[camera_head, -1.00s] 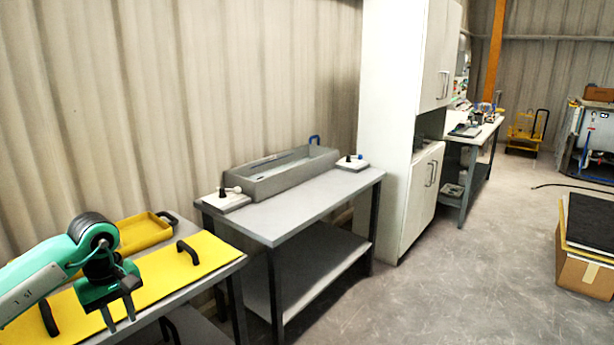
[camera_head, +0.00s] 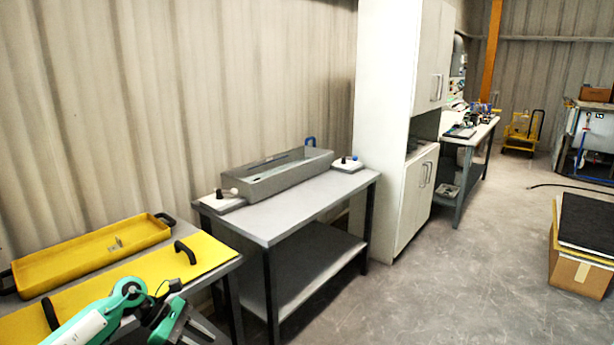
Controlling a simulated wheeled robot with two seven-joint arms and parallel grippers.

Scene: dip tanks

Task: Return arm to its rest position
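My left arm comes in at the bottom left in the head view, low over the front edge of the yellow-topped table. Its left gripper (camera_head: 184,330) is at the bottom edge, with two dark fingers apart and nothing seen between them. The fingertips are close to the picture's edge. My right gripper is not in view.
A yellow tray (camera_head: 92,256) lies behind a yellow lid (camera_head: 150,272) with black handles. A grey tank (camera_head: 277,174) stands on the grey table (camera_head: 290,209) beside it. A white cabinet (camera_head: 385,120) is further right. Open floor (camera_head: 450,290) lies ahead; a cardboard box (camera_head: 580,273) is at right.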

